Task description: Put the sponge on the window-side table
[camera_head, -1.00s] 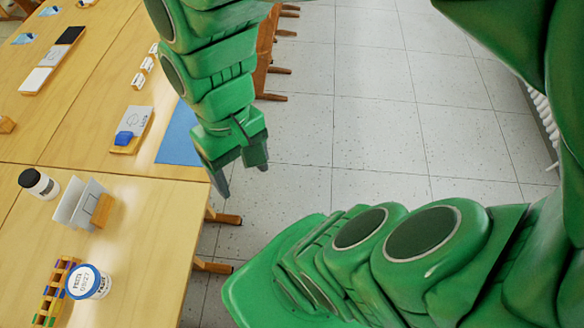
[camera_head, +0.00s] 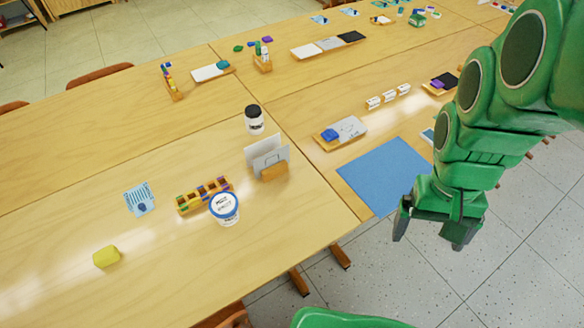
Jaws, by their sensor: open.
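A small yellow block that looks like the sponge (camera_head: 106,257) lies on the near left part of the joined wooden tables (camera_head: 60,225). My gripper (camera_head: 430,238) hangs at the right, just off the table's edge and over the floor. Its two dark fingertips are apart and nothing is between them. It is far to the right of the yellow block. I cannot tell from this view which table is the window-side one, as no window shows.
A white tub with a blue rim (camera_head: 224,209), a rack of coloured pieces (camera_head: 204,194), a card holder (camera_head: 273,170) and a dark-lidded jar (camera_head: 254,120) stand right of the block. A blue mat (camera_head: 384,176) lies near my gripper. Chair backs (camera_head: 100,78) line the far side.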

